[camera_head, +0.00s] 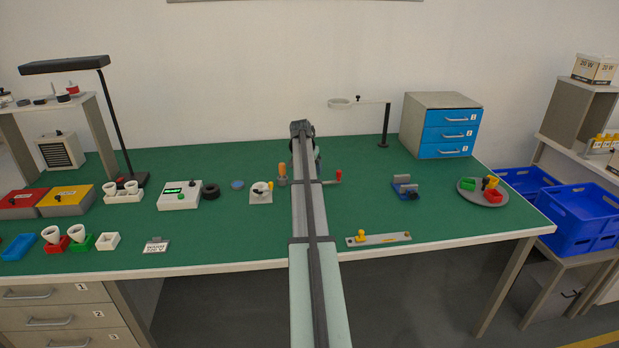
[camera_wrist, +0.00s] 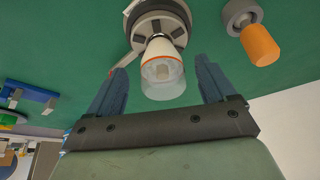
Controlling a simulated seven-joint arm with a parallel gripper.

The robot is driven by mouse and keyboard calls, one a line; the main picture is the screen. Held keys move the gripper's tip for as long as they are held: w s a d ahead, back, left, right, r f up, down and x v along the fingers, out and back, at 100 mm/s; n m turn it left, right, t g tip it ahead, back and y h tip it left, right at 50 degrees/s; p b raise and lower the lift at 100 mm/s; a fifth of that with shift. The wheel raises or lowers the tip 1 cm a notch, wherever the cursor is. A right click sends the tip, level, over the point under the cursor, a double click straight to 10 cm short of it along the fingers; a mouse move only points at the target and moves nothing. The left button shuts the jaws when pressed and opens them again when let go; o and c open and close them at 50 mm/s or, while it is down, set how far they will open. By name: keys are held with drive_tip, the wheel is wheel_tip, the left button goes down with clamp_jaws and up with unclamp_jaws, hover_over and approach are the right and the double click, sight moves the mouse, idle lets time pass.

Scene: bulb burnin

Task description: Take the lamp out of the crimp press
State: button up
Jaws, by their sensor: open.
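The lamp (camera_wrist: 165,52) shows in the wrist view with a white and orange body and a clear glass bulb pointing toward my palm. Its far end meets the round grey crimp press (camera_wrist: 152,20), and it appears seated there. My gripper (camera_wrist: 161,66) is open, with one blue finger on each side of the lamp and visible gaps to both. In the head view my arm hides the lamp, my gripper and most of the press. A lever with a red knob (camera_head: 338,174) sticks out to the right of my arm.
An orange-handled tool in a grey holder (camera_wrist: 260,44) stands close beside the press. It also shows left of my arm in the head view (camera_head: 282,172). A blue clamp (camera_head: 405,187) and a round tray (camera_head: 482,197) are farther right. The green bench around the press has free room.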

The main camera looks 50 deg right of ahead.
drive_tip(key=x, duration=0.4)
drive_tip(key=shift+w, duration=0.1)
drive_tip(key=shift+c, duration=0.4)
drive_tip(key=c, duration=1.2)
